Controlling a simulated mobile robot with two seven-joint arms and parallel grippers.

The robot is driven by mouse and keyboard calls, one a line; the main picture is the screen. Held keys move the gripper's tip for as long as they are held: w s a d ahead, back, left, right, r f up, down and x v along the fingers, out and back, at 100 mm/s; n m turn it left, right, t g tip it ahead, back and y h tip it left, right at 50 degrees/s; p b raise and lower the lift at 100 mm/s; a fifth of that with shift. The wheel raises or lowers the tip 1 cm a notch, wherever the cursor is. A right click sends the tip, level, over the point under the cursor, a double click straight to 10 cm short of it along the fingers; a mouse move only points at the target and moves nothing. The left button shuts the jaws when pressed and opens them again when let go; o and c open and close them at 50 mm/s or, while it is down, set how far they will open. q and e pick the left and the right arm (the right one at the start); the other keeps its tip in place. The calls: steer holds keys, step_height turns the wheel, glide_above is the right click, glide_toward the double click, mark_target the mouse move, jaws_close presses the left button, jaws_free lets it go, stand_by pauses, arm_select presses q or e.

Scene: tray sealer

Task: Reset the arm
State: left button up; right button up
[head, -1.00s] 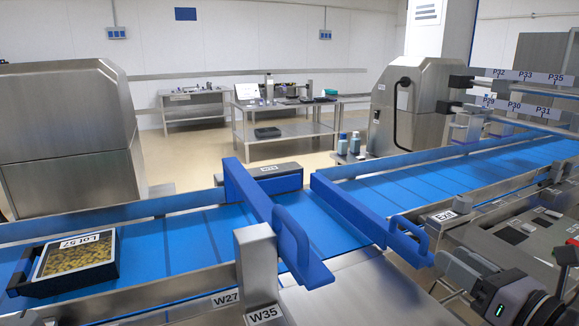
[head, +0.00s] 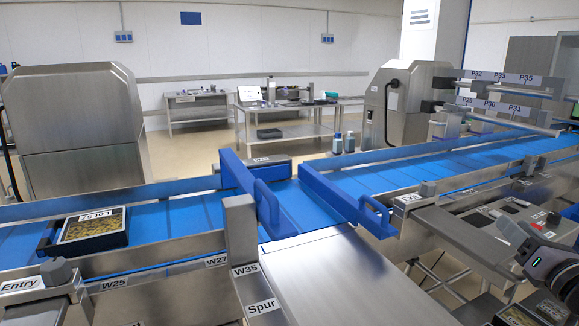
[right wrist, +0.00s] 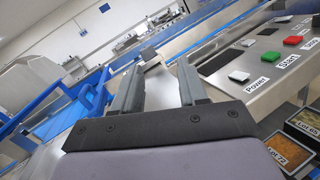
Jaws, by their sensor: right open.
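Most of the right arm is out of frame. My left gripper is not in view.
A black tray labelled Lot 57 (head: 92,231) sits on the blue belt (head: 190,216) at left. Blue guide bars (head: 335,195) cross the belt. A panel with red, green and white buttons (right wrist: 292,40) and lot trays (right wrist: 290,152) lie right of my gripper.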

steer(key=w+d+f+m+g+h, duration=0.1)
steer(key=d+f+m+g+h, duration=0.15)
steer(key=d+m+h, duration=0.9)
steer(key=s+a+f+m+g+y, duration=0.1)
steer(key=s+a+f+m+y, duration=0.2)
steer(key=a+f+m, duration=0.35)
steer(key=s+a+f+m+g+y, duration=0.1)
steer(key=s+a+f+m+y, duration=0.2)
steer(key=f, duration=0.7)
steer(key=s+a+f+m+g+y, duration=0.1)
steer(key=s+a+f+m+y, duration=0.1)
steer(key=a+f+m+y, duration=0.45)
steer(key=s+a+f+m+g+p, duration=0.1)
steer(key=s+a+f, duration=0.3)
steer(key=s+a, duration=0.5)
steer(key=s+a+f+m+g, duration=0.2)
steer(key=s+a+f, duration=0.2)
steer(key=s+a, duration=0.5)
steer(key=shift+s+a+f+y+p, duration=0.25)
steer(key=shift+s+f+y+p, duration=0.05)
steer(key=shift+s+y+p, duration=0.1)
